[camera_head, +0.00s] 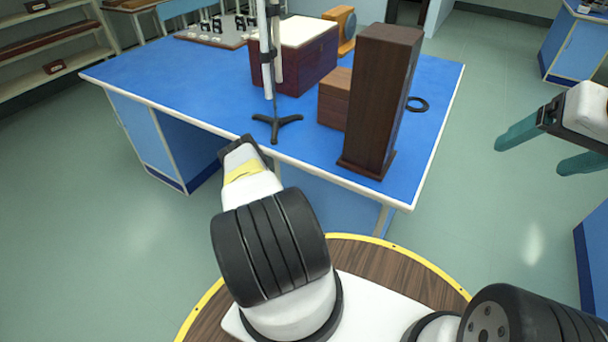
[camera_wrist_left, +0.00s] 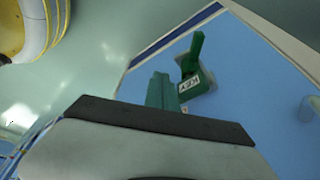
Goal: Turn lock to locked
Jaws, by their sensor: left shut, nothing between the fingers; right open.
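A dark green lock with an upright green lever (camera_wrist_left: 197,52) and a small pale label sits on a light blue panel in the left wrist view. My left gripper (camera_wrist_left: 162,82) is shut and empty; its teal fingers reach up just left of the lock, and I cannot tell whether they touch it. In the head view, the left arm reaches to the front edge of the blue table, and its fingers and the lock are hidden. My right gripper (camera_head: 546,148) is open and empty at the right, over the floor.
Open floor (camera_head: 110,235) lies left.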

